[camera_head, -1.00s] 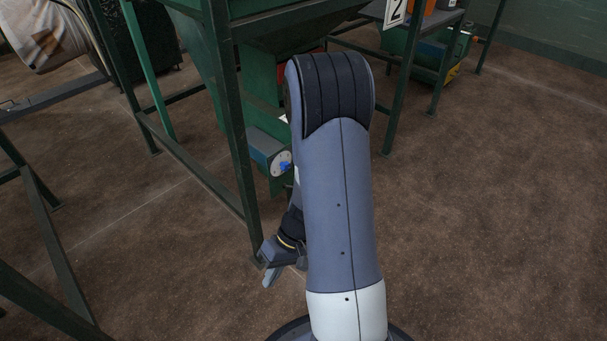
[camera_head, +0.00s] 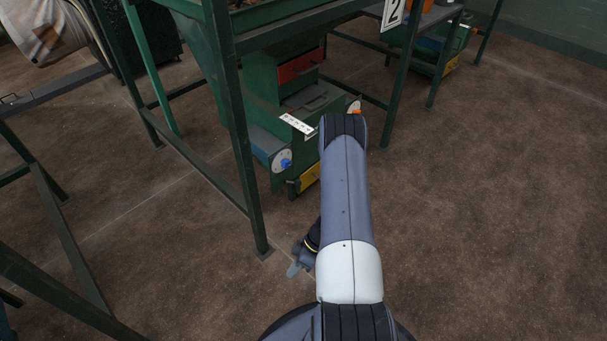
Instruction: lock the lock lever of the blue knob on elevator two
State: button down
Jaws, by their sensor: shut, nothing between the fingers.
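The blue knob (camera_head: 286,163) sits on a pale round dial (camera_head: 277,159) on the left end of the green machine (camera_head: 262,85) under the frame with the "2" sign (camera_head: 393,13). Its lock lever is too small to make out. My gripper (camera_head: 294,269) is low, near the floor, below the knob and well apart from it, partly hidden by my arm. It looks shut and empty.
A dark green frame leg (camera_head: 237,140) stands left of the knob, with a low crossbar (camera_head: 203,177). An orange knob (camera_head: 355,111) is on the machine's right end. A yellow part (camera_head: 310,176) shows low down. Open brown floor lies to the right.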

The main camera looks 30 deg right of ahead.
aim_at(297, 183)
jog(key=i+l+z, duration=0.1)
jog(key=i+l, duration=1.25)
jog(key=l, duration=0.15)
